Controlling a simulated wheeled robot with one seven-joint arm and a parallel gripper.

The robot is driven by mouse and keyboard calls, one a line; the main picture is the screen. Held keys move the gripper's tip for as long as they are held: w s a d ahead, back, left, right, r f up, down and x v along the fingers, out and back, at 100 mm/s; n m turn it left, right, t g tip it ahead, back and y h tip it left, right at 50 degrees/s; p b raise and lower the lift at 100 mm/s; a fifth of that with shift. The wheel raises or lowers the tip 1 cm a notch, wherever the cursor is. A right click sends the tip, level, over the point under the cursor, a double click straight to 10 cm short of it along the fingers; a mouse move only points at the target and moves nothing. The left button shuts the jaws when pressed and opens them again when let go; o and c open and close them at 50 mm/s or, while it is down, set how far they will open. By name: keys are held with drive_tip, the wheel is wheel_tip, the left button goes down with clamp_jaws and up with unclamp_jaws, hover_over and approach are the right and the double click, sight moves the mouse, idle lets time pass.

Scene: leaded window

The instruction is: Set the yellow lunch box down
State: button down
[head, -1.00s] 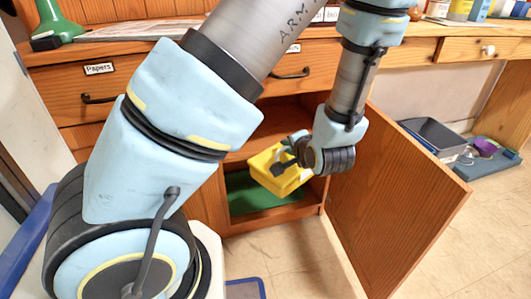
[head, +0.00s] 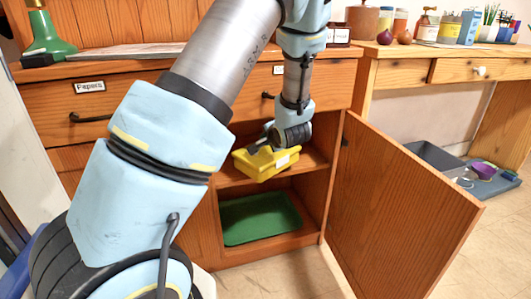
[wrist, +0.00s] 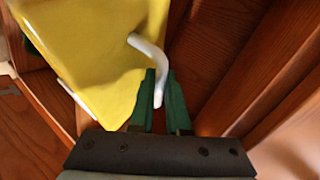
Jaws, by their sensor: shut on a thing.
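The yellow lunch box (head: 258,166) hangs at the cabinet opening in the head view, at about the height of the middle shelf. Whether it touches the shelf I cannot tell. My gripper (head: 268,142) is above it, partly hidden by my own wrist. In the wrist view, the green fingertips of my gripper (wrist: 159,92) are closed on the white handle (wrist: 150,52) of the lunch box (wrist: 95,50). The box fills the upper left there and looks tilted.
The cabinet's middle shelf (head: 314,160) lies beside the box. A green tray (head: 262,222) lies on the cabinet floor below. The open door (head: 395,205) stands out to the right. A drawer (head: 125,107) and desktop are above. A grey bin (head: 432,157) stands beyond the door.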

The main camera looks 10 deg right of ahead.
sight(265, 149)
wheel_tip(265, 149, down, 4)
drive_tip(key=shift+r+b, duration=0.15)
drive_tip(key=shift+b, duration=0.85)
drive_tip(key=shift+r, duration=0.15)
drive_tip(key=c, duration=0.9)
unclamp_jaws()
drive_tip(key=shift+s+r+p, duration=0.2)
drive_tip(key=shift+s+p, duration=0.1)
drive_tip(key=p+v, duration=0.3)
drive_tip(key=v, duration=0.8)
drive_tip(key=shift+p, duration=0.3)
